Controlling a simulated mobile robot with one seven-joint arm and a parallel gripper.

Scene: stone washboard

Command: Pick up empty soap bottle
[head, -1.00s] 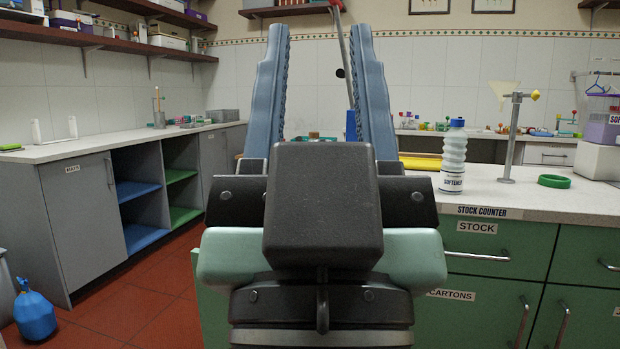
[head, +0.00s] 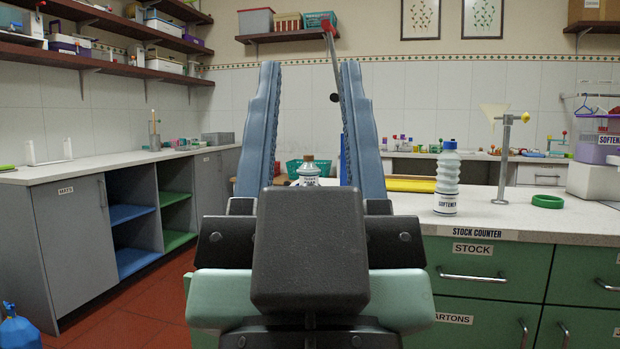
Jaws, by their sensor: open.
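My gripper (head: 310,68) points away from me over the counter, its two blue fingers apart with nothing held between them. A small bottle with a brownish cap (head: 308,169) shows beyond, in the gap between the fingers. Its lower part is hidden behind my gripper, and its label is too small to read. A pale, ribbed bottle with a blue cap (head: 447,180) stands upright on the stock counter, right of my gripper and apart from it; its label reads SOFTENER. I cannot tell from the labels which bottle is the empty soap bottle.
A metal stand with a funnel (head: 503,150) and a green ring (head: 547,201) are on the stock counter (head: 500,222) at right. A yellow object (head: 410,184) lies behind my right finger. A grey cabinet (head: 75,245) lines the left. Red floor lies between.

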